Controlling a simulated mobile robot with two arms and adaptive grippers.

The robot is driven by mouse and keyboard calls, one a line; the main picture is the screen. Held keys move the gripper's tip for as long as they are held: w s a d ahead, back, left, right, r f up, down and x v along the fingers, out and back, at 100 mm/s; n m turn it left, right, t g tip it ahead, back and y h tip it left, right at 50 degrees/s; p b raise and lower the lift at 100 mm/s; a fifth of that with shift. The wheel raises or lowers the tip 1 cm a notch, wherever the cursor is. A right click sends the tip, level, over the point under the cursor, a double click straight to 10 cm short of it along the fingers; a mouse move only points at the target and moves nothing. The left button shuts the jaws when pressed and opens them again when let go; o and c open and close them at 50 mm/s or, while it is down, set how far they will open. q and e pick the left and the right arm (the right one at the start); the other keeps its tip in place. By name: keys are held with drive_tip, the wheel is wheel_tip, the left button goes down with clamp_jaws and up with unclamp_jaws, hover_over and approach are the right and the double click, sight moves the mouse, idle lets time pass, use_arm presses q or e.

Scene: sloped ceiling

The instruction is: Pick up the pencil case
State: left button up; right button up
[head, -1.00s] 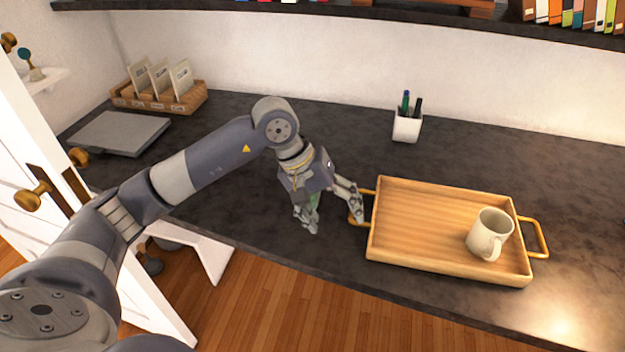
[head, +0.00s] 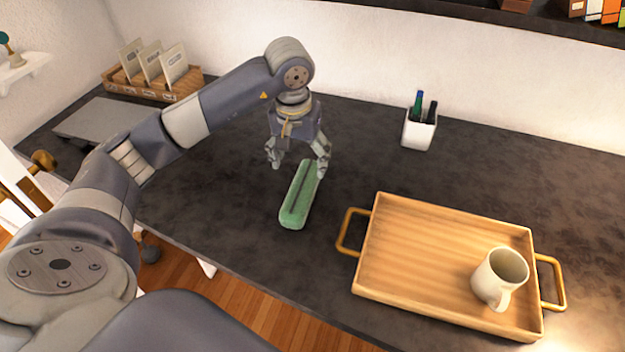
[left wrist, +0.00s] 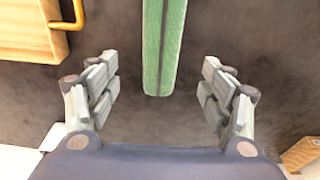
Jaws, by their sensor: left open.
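The pencil case (head: 297,203) is a long green block-like case with a dark line along its top. It lies on the dark counter, left of the wooden tray. My left gripper (head: 298,172) is open and points down above the case's far end. In the left wrist view, the pencil case (left wrist: 163,50) reaches in from the top, in line with the space between the open fingers (left wrist: 160,95). The fingers are apart from it on both sides. My right gripper is not in view.
A wooden tray (head: 405,235) with gold handles holds a white mug (head: 497,277). A white pen cup (head: 418,133) stands near the wall. A closed grey laptop-like slab (head: 105,122) and a card box (head: 150,88) sit at the back left. The counter around the case is clear.

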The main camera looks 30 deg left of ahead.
use_arm(q)
hover_over(302, 184)
drive_tip(key=s, duration=0.2)
drive_tip(key=f, duration=0.4)
drive_tip(key=shift+w+d+f, duration=0.15)
drive_tip(key=shift+w+d, duration=0.05)
drive_tip(key=shift+d, duration=0.1)
drive_tip(key=shift+w+f+p, duration=0.1)
drive_tip(key=shift+f+p, duration=0.2)
drive_tip(key=f, duration=0.2)
drive_tip(key=w+f+p, duration=0.1)
drive_tip(key=f, duration=0.1)
drive_tip(key=shift+a+f, duration=0.15)
drive_tip(key=shift+a, duration=0.05)
drive_tip(key=shift+w+f, duration=0.15)
drive_tip(key=shift+f, duration=0.3)
drive_tip(key=c, duration=1.3)
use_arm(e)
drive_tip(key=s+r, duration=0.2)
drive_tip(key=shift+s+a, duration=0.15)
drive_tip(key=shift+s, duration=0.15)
